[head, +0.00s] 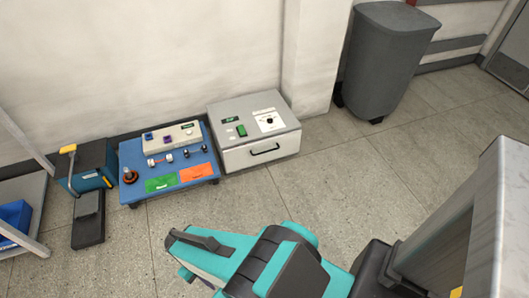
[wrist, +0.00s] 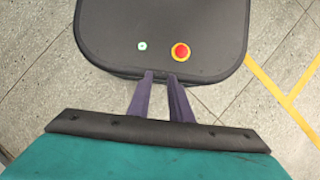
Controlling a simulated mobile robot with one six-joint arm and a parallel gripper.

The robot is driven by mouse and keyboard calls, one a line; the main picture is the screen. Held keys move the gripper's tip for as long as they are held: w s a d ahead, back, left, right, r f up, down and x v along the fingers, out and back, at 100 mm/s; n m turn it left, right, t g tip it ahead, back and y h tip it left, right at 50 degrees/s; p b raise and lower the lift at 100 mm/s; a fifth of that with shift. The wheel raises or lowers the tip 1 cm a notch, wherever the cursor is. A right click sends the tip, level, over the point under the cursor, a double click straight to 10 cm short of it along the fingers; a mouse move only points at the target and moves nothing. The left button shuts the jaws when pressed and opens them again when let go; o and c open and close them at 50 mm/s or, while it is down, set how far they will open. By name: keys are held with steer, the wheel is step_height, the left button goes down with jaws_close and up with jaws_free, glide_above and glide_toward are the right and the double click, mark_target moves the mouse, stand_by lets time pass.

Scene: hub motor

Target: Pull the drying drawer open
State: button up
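The drying drawer (head: 262,155) is the light front of a grey-topped box (head: 250,108) against the wall in the head view. A black bar handle (head: 264,149) sits on that front. The drawer looks closed, with its front flush with the box. My gripper (wrist: 161,75) shows in the wrist view as two dark purple fingers with a gap between the tips and nothing held. It is well away from the drawer, which the wrist view does not show. My teal arm lies in the lower middle of the head view; its fingers cannot be made out there.
Left of the box is a blue table (head: 133,157) with a green mat (head: 160,183), an orange mat (head: 196,173) and small parts. A grey bin (head: 387,60) stands at the back right, past a wall pillar. The tiled floor (head: 330,170) before the drawer is clear.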

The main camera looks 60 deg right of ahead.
steer(key=w+d+f+t+h+b, duration=0.2)
steer(key=w+d+f+t+b, duration=0.3)
steer(key=w+d+f+b, duration=0.65)
steer(key=w+d+f+n+t+h+b, duration=0.15)
steer(key=w+d, duration=0.25)
steer(key=d, duration=0.4)
steer(key=w+d+f+t+h+b, duration=0.1)
steer(key=w+d+f+b, duration=0.2)
steer(key=d, duration=0.5)
steer(key=w+d+f+n+t+h+b, duration=0.1)
steer(key=w+d+t+b, duration=0.1)
steer(key=w+d, duration=0.45)
steer(key=d+n+t+h+b, duration=0.4)
steer(key=d+b, duration=0.6)
steer(key=d, duration=1.4)
steer(key=s+d+n+t+b, duration=0.2)
steer(key=s+d+b, duration=0.2)
steer(key=d, duration=0.3)
steer(key=s+d+n+t+b, duration=0.2)
steer(key=s+d+b, duration=0.2)
steer(key=d, duration=0.3)
steer(key=shift+f, duration=0.4)
